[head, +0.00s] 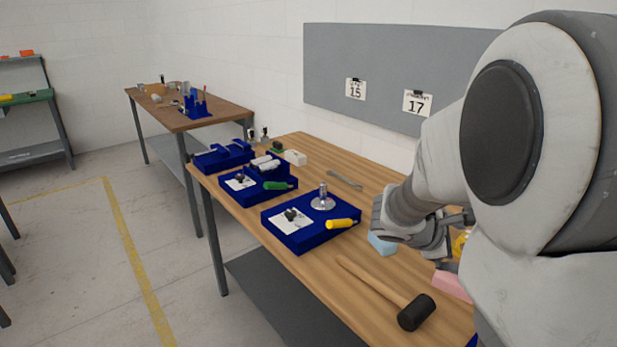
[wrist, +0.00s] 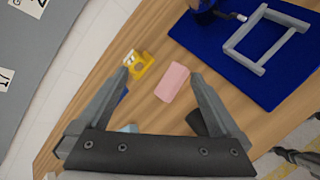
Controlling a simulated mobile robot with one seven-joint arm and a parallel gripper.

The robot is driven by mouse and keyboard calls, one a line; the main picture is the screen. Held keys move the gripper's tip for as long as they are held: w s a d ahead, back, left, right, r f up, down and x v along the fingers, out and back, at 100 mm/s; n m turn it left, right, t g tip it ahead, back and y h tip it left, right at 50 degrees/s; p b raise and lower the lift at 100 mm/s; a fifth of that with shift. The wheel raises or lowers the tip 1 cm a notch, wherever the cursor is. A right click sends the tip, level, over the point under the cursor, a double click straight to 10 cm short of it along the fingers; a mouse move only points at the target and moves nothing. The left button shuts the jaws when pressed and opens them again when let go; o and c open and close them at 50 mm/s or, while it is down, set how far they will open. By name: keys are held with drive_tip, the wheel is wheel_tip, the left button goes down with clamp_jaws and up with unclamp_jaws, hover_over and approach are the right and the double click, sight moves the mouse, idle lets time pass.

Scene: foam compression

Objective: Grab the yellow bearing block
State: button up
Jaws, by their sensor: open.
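The yellow bearing block (wrist: 140,65) lies on the wooden table in the wrist view, just beyond the tip of my gripper's left finger. In the head view only a sliver of yellow (head: 461,244) shows behind my arm. My gripper (wrist: 160,78) is open and empty, with its fingers spread wide above the table. A pink block (wrist: 173,82) lies between and just ahead of the fingertips, to the right of the yellow block. I cannot tell the exact height of the fingers above the table.
A mallet (head: 413,310) lies near the front edge. A light blue block (head: 381,244) sits close to my gripper. Blue trays (head: 310,237) with tools stand farther left. In the wrist view a blue board (wrist: 212,58) carries a grey frame (wrist: 262,45).

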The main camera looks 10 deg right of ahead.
drive_tip(key=w+d+f+n+t+h, duration=0.1)
drive_tip(key=w+d+f+n, duration=0.3)
drive_tip(key=w+f+n, duration=0.15)
drive_tip(key=n+t, duration=0.2)
drive_tip(key=n, duration=0.4)
approach(462, 246)
drive_tip(key=x, duration=0.7)
drive_tip(key=shift+s+d+r, duration=0.15)
drive_tip(key=shift+d, duration=0.35)
drive_tip(key=shift+x, duration=2.65)
drive_tip(key=shift+s+d+r, duration=0.1)
drive_tip(key=shift+s+r, duration=0.05)
clamp_jaws()
drive_tip(key=shift+r, duration=0.1)
